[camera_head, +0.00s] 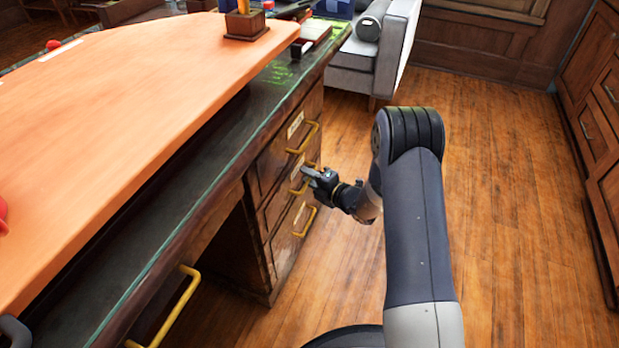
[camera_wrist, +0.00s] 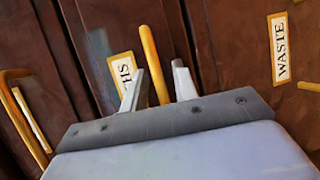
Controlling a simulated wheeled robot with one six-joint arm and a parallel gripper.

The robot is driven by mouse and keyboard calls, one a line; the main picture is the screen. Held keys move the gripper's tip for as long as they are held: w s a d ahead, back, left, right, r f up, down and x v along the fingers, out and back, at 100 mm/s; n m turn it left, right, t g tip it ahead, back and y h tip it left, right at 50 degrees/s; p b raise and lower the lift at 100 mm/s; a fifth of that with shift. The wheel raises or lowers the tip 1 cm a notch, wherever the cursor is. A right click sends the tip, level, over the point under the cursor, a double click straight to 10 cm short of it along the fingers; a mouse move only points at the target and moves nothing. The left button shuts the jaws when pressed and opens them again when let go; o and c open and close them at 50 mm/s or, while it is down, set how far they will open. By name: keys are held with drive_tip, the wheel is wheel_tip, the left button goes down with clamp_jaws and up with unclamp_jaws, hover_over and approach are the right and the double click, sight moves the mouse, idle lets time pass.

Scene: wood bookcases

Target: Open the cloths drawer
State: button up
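The cloths drawer appears to be the middle drawer (camera_head: 277,208) of the desk's stack of three, and it looks shut. In the wrist view its label (camera_wrist: 122,71) shows only "HS", the rest being hidden by a finger. Its yellow bar handle (camera_wrist: 153,60) stands between my two fingers. My gripper (camera_wrist: 158,88) is open, with a finger on each side of the handle and visible gaps beside it. In the head view my gripper (camera_head: 308,173) is at the middle drawer front and covers part of its handle.
The drawer labelled "WASTE" (camera_wrist: 281,48) is beside it in the wrist view. Another yellow handle (camera_head: 178,310) is on the desk's near part. The dark desk top (camera_head: 150,220) overhangs the drawers. Wooden floor (camera_head: 500,200) is clear to the right. A grey sofa (camera_head: 385,55) stands behind.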

clamp_jaws()
drive_tip(key=shift+d, duration=0.1)
idle(0.3)
drive_tip(key=s+d+p, duration=0.1)
drive_tip(key=s+d, duration=0.3)
drive_tip(key=d, duration=0.8)
drive_tip(key=s+d+p, duration=0.2)
drive_tip(key=s+d, duration=0.2)
drive_tip(key=d, duration=0.7)
drive_tip(key=s+d+p, duration=0.2)
drive_tip(key=s+d, duration=0.3)
drive_tip(key=d, duration=0.7)
drive_tip(key=shift+d, duration=0.3)
drive_tip(key=shift+o, duration=0.6)
unclamp_jaws()
drive_tip(key=shift+s+d, duration=0.1)
drive_tip(key=p+v, duration=0.2)
drive_tip(key=v, duration=0.8)
drive_tip(key=shift+s+d, duration=0.15)
drive_tip(key=shift+s, duration=0.05)
